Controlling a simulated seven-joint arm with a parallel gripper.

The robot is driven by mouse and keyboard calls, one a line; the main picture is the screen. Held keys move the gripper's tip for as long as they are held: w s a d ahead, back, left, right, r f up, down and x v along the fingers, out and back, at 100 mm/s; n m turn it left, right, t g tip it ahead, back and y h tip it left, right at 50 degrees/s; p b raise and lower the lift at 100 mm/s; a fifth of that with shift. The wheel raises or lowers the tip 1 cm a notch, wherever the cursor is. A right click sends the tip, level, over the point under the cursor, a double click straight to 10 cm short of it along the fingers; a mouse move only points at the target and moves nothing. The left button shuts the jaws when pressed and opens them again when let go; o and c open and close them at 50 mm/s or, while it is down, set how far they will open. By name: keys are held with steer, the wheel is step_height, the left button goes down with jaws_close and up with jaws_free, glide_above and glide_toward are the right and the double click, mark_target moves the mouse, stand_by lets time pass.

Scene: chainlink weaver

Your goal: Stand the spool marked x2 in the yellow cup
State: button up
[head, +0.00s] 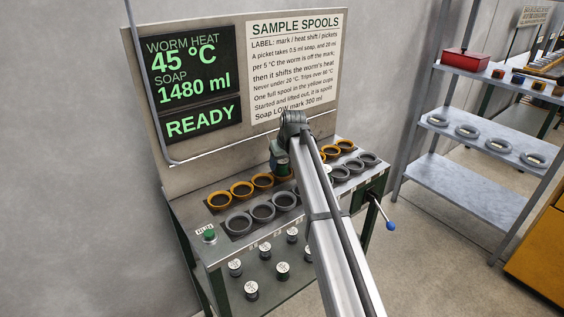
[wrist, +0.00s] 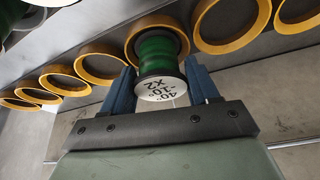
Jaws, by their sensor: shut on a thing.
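My gripper (wrist: 160,85) is shut on a green spool (wrist: 160,55) whose white end reads 40°, -10° and X2. In the wrist view the spool's far end overlaps a yellow cup (wrist: 132,25); I cannot tell how far it is inside. More yellow cups (wrist: 98,62) run in a row to both sides. In the head view my gripper (head: 283,172) is at the middle of the bench, over the yellow row (head: 241,189), and my arm hides the spool and the cups beneath.
Grey cups (head: 262,212) line the front of the bench. Several white-topped spools (head: 282,270) stand on the lower shelf. A green button (head: 209,235) is at the left and a blue-tipped lever (head: 390,225) at the right. The screen (head: 190,80) reads 45 °C, 1480 ml, READY.

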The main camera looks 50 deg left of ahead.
steer(key=o, duration=1.3)
steer(key=shift+c, duration=0.2)
steer(key=shift+r, duration=4.05)
